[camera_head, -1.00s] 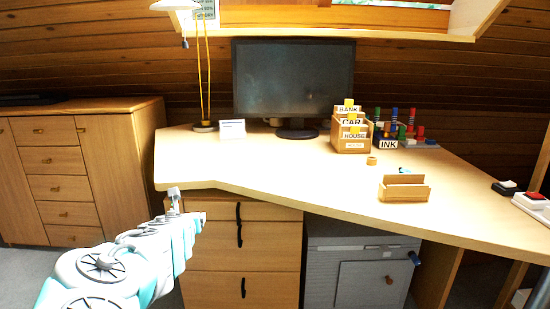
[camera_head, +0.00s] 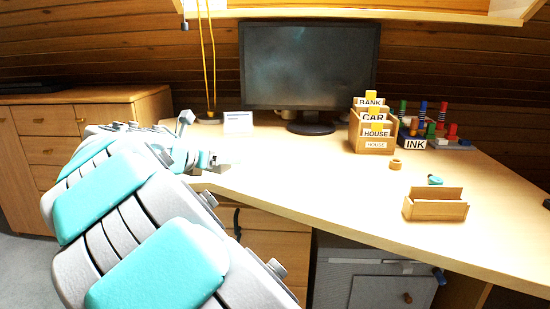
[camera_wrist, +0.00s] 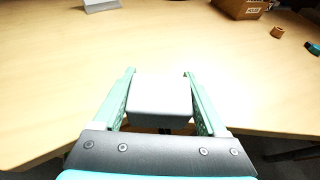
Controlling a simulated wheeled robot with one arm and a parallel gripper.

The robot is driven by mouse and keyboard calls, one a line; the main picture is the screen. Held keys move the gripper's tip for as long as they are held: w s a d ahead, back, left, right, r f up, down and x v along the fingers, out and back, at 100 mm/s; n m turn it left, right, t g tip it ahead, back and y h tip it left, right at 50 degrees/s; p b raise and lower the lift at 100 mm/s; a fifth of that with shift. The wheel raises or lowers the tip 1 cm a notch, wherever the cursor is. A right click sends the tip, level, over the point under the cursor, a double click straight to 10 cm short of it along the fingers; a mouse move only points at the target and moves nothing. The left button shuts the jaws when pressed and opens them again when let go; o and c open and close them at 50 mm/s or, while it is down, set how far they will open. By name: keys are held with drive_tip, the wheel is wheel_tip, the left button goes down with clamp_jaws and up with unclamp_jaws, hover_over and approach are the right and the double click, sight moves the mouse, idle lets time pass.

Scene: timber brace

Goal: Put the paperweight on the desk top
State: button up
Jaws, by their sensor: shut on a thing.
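A pale grey block, which I take to be the paperweight (camera_wrist: 160,96), sits between the two green fingers of my gripper (camera_wrist: 158,75) in the wrist view. The fingers press on its left and right sides. The desk top (camera_wrist: 60,85) lies beyond and under the block, and the desk's front edge passes close below it. I cannot tell whether the block touches the wood. In the head view my gripper (camera_head: 222,167) is at the front left edge of the desk top (camera_head: 290,185). The block cannot be made out there.
The left middle of the desk top is clear. A monitor (camera_head: 308,70), a white card (camera_head: 238,122), a labelled card box (camera_head: 372,130), a tape roll (camera_head: 395,165) and a wooden holder (camera_head: 436,205) stand farther back or right. Drawers (camera_head: 258,228) are below.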

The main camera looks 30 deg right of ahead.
hover_over(253, 164)
drive_tip(key=shift+f, duration=0.7)
drive_tip(key=shift+d+f+b, duration=0.1)
drive_tip(key=shift+f+b, duration=0.4)
drive_tip(key=shift+f, duration=1.35)
drive_tip(key=shift+r, duration=0.1)
drive_tip(key=o, duration=1.6)
drive_tip(key=shift+c, duration=0.2)
drive_tip(key=v, duration=1.2)
drive_tip(key=shift+p, duration=0.4)
